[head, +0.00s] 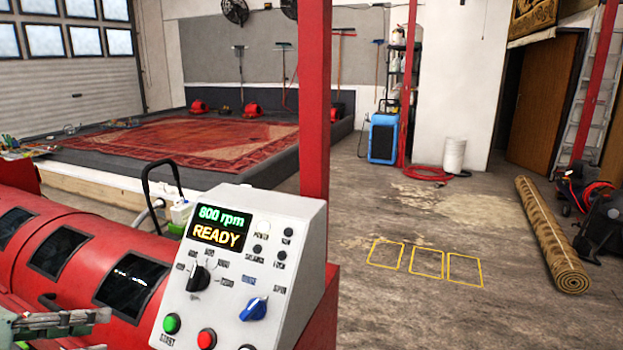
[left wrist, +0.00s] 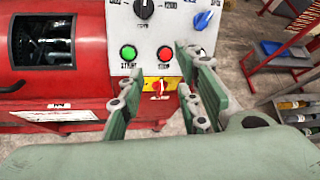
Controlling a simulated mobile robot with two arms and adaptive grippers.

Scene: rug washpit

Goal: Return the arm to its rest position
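My left gripper (head: 103,331) shows at the lower left of the head view, in front of the red machine (head: 85,262) and left of its control panel (head: 270,222). In the left wrist view the left gripper (left wrist: 163,68) has its green fingers apart with nothing between them. The panel also shows there (left wrist: 119,20), beyond the fingers, with a green button (left wrist: 129,53), a red button (left wrist: 164,53) and a red switch on a yellow plate (left wrist: 158,87). No contact with the panel is visible. My right gripper is not in view.
A red post (head: 315,100) rises behind the panel. Open concrete floor with yellow outlined squares (head: 427,263) lies to the right, beside a rolled rug (head: 552,238). A blue-topped stand (left wrist: 280,49) and a shelf with bottles (left wrist: 293,105) are at the wrist view's right.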

